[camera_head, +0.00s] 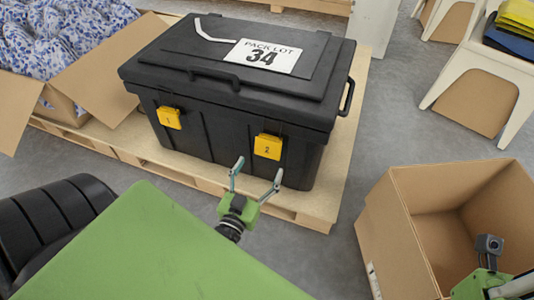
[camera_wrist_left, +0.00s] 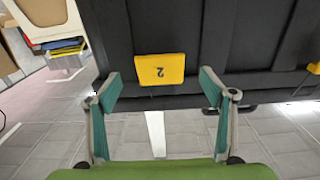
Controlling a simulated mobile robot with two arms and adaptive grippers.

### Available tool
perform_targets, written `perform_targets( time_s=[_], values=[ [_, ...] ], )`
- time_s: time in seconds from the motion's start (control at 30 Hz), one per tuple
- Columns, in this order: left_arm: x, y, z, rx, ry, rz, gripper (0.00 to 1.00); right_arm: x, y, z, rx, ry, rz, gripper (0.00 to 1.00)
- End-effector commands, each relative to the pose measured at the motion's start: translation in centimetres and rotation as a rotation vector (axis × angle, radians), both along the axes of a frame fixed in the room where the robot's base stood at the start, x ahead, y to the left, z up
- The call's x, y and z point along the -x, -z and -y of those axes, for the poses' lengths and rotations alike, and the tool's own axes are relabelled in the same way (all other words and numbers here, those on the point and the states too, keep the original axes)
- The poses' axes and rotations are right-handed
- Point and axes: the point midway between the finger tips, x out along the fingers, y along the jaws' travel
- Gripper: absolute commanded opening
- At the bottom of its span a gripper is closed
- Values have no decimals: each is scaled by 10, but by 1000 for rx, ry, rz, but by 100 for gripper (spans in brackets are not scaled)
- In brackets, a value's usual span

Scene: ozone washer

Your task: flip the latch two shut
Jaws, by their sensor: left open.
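Yellow latch two (camera_head: 268,147) is on the right part of the front face of the black case (camera_head: 225,119). In the left wrist view the same latch (camera_wrist_left: 160,69) shows upside down between and just beyond my fingers. I cannot tell how far the latch plate stands off the case. My left gripper (camera_head: 258,171) is open and empty, in front of and just below latch two, apart from it. Its fingers (camera_wrist_left: 160,88) are spread wide in the left wrist view. Yellow latch one (camera_head: 169,118) is on the left part of the front. The fingers of my right gripper are not visible.
The case stands on a wooden pallet (camera_head: 342,137) with its lid down. An open cardboard box (camera_head: 392,232) is at the right, with part of my right arm over it. A box of blue-patterned cloth (camera_head: 62,40) is at the left.

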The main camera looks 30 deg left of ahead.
Motion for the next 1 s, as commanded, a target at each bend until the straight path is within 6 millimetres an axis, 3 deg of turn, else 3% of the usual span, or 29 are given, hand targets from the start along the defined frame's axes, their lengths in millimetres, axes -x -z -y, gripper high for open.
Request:
perform_targets(
  time_s=[0.1, 0.3, 0.77, 0.9, 1.0],
  values=[
    [-25, 2, -6, 1, -1, 3, 75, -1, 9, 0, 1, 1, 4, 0],
    [-54, 2, -13, 1, -1, 1, 75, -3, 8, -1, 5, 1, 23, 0],
    [-65, 1, -16, 0, 0, -2, 75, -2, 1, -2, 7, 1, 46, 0],
    [-65, 1, -16, 0, 0, -2, 39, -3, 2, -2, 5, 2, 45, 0],
    [-65, 1, -16, 0, 0, -2, 36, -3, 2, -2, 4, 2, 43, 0]
  ],
)
